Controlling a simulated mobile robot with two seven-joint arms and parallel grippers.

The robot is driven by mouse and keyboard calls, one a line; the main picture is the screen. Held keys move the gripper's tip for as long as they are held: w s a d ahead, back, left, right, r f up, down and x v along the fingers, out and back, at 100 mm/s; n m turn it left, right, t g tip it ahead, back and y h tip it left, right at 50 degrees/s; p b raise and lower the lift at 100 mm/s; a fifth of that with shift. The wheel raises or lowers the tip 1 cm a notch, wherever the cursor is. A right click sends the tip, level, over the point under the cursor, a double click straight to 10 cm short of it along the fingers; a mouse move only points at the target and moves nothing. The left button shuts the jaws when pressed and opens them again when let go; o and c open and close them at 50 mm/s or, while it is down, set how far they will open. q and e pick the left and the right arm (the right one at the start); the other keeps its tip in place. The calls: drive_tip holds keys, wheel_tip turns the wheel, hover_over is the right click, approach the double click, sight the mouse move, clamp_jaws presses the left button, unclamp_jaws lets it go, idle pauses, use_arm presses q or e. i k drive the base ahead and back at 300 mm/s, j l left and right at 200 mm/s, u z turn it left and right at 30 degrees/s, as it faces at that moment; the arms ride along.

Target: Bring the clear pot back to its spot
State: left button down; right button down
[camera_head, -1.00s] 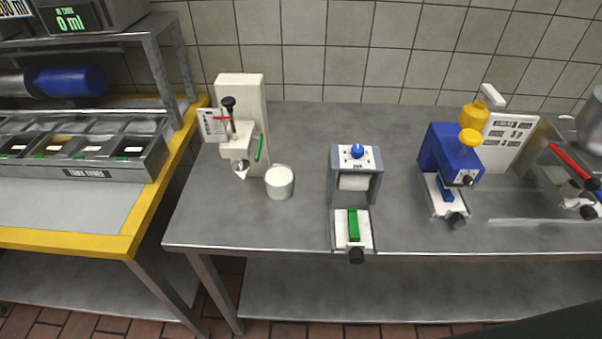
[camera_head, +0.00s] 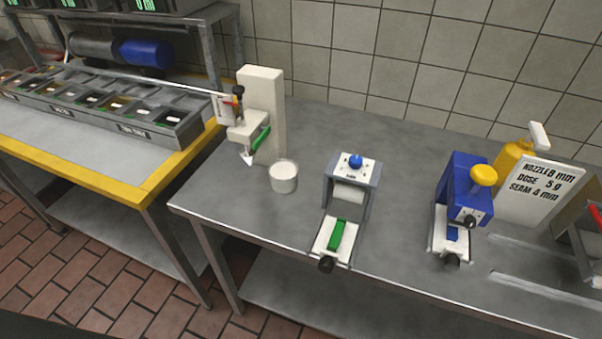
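The clear pot (camera_head: 284,183) stands upright on the grey steel table (camera_head: 300,228), with white content inside. It is just right of the white dispenser stand (camera_head: 266,112) with its cone nozzle and green lever, and left of the grey press-like device (camera_head: 350,185). The pot appears clear of the nozzle. Neither of my grippers is in view.
A blue machine (camera_head: 462,195) and a yellow pump bottle (camera_head: 512,158) stand to the right, by a white sign (camera_head: 538,190) reading nozzle, dose and seam. A yellow-edged table (camera_head: 150,185) with a bin rack (camera_head: 165,138) is at left. Tiled floor lies in front.

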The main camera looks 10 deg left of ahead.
sight(283, 172)
drive_tip(key=l+u, duration=0.1)
drive_tip(key=l, duration=0.45)
drive_tip(key=k+l+u, duration=0.1)
drive_tip(key=l, duration=0.5)
drive_tip(key=k+l, duration=0.15)
drive_tip(key=l, duration=0.4)
drive_tip(key=u, duration=0.05)
